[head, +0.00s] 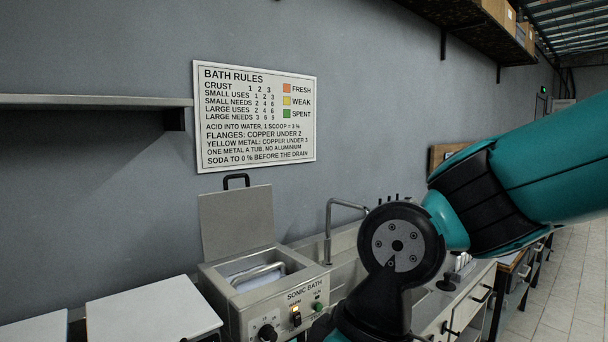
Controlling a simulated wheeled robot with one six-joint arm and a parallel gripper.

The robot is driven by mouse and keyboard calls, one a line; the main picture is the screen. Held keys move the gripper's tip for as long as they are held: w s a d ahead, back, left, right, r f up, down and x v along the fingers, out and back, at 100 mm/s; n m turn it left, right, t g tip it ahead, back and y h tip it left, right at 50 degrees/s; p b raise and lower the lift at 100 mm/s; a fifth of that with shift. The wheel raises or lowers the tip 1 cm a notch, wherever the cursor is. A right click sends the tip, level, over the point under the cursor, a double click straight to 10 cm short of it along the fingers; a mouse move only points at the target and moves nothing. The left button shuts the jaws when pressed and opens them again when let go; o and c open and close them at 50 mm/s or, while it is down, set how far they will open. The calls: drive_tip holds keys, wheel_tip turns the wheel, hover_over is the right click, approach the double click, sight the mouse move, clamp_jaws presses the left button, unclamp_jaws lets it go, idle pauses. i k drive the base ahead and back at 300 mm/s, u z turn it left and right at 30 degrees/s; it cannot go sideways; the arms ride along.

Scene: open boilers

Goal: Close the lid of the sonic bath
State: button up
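The sonic bath (257,308) is a beige box with a knob and switches on its sloped front, below the wall sign. Its lid (237,221) stands open, nearly upright at the back, with a black handle (236,181) on its top edge. The open tub shows a pale, shiny item inside that I cannot identify. My teal and black arm reaches in from the right and covers the area right of the bath. My gripper is out of the frame below, so its state is hidden.
A sink faucet (330,228) stands right of the bath. White flat lids or boxes (152,307) sit to the left. A wall shelf (95,101) juts out at upper left. A sign (256,116) hangs behind. The tiled aisle floor (565,300) at right is clear.

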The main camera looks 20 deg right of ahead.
sight(233, 222)
drive_tip(key=z, duration=1.6)
drive_tip(key=i, duration=0.3)
drive_tip(key=u, duration=1.75)
drive_tip(key=i, duration=0.5)
drive_tip(key=z, duration=0.05)
